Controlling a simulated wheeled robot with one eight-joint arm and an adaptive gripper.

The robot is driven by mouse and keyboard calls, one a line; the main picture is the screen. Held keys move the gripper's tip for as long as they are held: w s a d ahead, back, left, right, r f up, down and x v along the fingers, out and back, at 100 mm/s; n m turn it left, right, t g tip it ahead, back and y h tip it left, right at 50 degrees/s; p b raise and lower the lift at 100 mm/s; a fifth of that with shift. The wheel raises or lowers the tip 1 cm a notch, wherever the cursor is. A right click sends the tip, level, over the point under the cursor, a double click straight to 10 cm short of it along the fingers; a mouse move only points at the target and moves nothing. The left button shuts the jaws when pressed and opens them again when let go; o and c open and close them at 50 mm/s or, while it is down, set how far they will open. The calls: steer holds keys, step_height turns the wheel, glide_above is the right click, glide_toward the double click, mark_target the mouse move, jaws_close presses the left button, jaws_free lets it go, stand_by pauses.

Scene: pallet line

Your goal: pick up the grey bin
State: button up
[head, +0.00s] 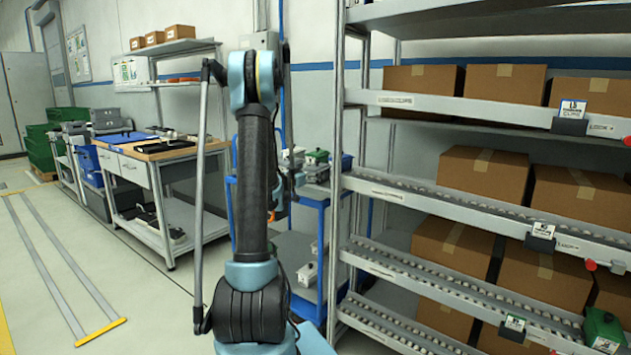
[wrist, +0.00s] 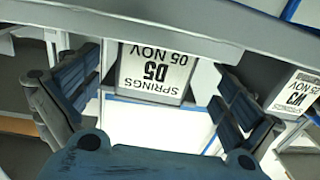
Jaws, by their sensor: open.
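In the wrist view, which is turned upside down, a grey bin (wrist: 155,75) with a white label reading "SPRINGS D5 05 NOV" sits between the fingers of my open gripper (wrist: 155,105). The fingers are on either side of it, apart from each other; I cannot tell how far the bin is from them in depth. A second labelled grey bin (wrist: 292,92) is at the right, outside the right finger. In the head view my arm hides most of my gripper and what is in front of it.
A blue cart (head: 303,195) stands behind my arm, with small items on top and a pale box (head: 306,273) lower down. A tall rack (head: 430,190) of cardboard boxes fills the right. A workbench (head: 150,150) stands at the left. The floor (head: 90,260) at the left is clear.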

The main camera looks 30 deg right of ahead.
mark_target(317, 166)
steer(key=shift+s+r+x, duration=0.1)
steer(key=shift+r+x, duration=0.05)
steer(key=shift+x, duration=0.8)
steer(key=shift+s+r+x, duration=0.15)
steer(key=shift+x, duration=0.8)
steer(key=shift+s+r+x, duration=0.1)
steer(key=shift+r+x, duration=0.05)
steer(key=shift+x, duration=0.85)
steer(key=shift+d, duration=0.1)
steer(key=c, duration=2)
